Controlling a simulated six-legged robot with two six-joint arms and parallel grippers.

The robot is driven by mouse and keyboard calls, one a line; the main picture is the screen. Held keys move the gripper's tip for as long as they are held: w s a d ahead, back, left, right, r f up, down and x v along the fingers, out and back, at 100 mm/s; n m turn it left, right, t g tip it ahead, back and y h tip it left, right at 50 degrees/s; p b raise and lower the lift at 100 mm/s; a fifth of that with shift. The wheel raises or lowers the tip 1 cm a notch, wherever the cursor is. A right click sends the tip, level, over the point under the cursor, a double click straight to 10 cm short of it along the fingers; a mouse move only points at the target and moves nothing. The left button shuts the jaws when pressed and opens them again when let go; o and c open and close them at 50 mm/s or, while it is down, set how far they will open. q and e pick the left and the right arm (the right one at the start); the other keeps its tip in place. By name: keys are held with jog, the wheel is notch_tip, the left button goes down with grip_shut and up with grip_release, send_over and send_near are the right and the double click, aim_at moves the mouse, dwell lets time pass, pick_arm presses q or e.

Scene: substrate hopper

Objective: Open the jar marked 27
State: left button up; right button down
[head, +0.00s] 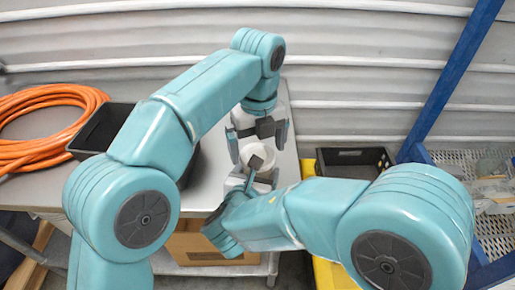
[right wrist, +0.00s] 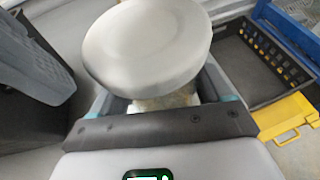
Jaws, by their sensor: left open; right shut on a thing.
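A jar with a wide, round white lid (head: 262,153) stands at the right end of the grey table. In the right wrist view its white lid (right wrist: 148,42) fills the upper middle, with a little of the pale body below. No number is visible. My right gripper (head: 255,178) is shut on the jar's body below the lid, from the near side. My left gripper (head: 258,137) is open at the far side of the lid, its fingers apart to left and right. A grey part of it (right wrist: 30,62) shows at the left of the right wrist view.
A black bin (head: 88,138) and a coiled orange hose (head: 45,120) lie left on the table (head: 215,172). A black crate (head: 350,160), yellow bin (head: 330,274) and blue rack (head: 450,80) stand right. A cardboard box (head: 205,245) is below.

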pick_arm(q)
jog(key=shift+f, duration=0.75)
jog(key=c, duration=1)
jog(key=o, duration=1)
jog(key=shift+r, duration=2.25)
jog(key=shift+s, duration=0.1)
